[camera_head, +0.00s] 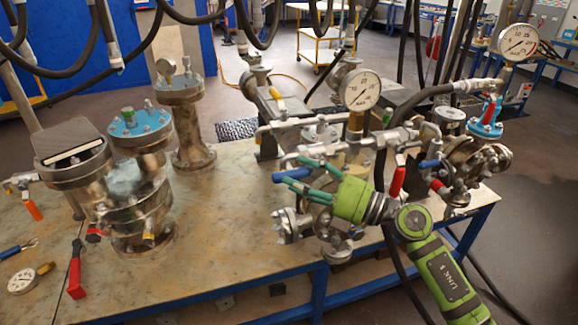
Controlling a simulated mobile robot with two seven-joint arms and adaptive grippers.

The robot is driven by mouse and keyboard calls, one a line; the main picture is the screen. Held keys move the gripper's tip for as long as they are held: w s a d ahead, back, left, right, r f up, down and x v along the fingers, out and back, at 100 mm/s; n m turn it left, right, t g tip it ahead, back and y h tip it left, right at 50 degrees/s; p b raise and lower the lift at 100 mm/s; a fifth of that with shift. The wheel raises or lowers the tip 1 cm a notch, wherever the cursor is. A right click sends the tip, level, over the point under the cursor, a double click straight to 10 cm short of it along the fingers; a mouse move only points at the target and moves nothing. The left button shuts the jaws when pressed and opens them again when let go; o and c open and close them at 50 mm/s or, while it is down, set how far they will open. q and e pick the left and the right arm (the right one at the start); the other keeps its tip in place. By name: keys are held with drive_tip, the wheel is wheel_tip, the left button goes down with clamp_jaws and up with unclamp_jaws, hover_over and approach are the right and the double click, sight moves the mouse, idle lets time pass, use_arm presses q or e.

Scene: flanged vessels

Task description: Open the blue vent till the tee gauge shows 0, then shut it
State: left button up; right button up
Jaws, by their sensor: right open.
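My right gripper (296,173), green, reaches in from the lower right over the bench's right half. Its fingers are open and point left, around or beside a blue lever handle (284,176); I cannot tell whether they touch it. A second blue handle (431,164) is further right. A round white gauge (361,90) stands on a brass fitting above the middle pipework. Another gauge (518,41) stands at the upper right. I cannot tell for certain which is the tee gauge, and their readings are too small to be sure of. My left gripper is not in view.
Flanged steel vessels (186,125) stand on the bench's left half. A loose gauge (22,281) and a red-handled tool (76,270) lie at the left. Red levers (397,182) and black hoses crowd the right. The bench's front middle (225,240) is bare.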

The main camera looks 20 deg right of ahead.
sight(295, 176)
drive_tip(key=shift+p+x, duration=0.3)
drive_tip(key=shift+x, duration=0.9)
drive_tip(key=shift+w+a, duration=0.15)
drive_tip(key=shift+w, duration=0.2)
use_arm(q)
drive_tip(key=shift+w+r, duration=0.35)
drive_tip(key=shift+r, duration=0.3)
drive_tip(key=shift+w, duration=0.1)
use_arm(e)
clamp_jaws()
drive_tip(key=shift+f, duration=0.1)
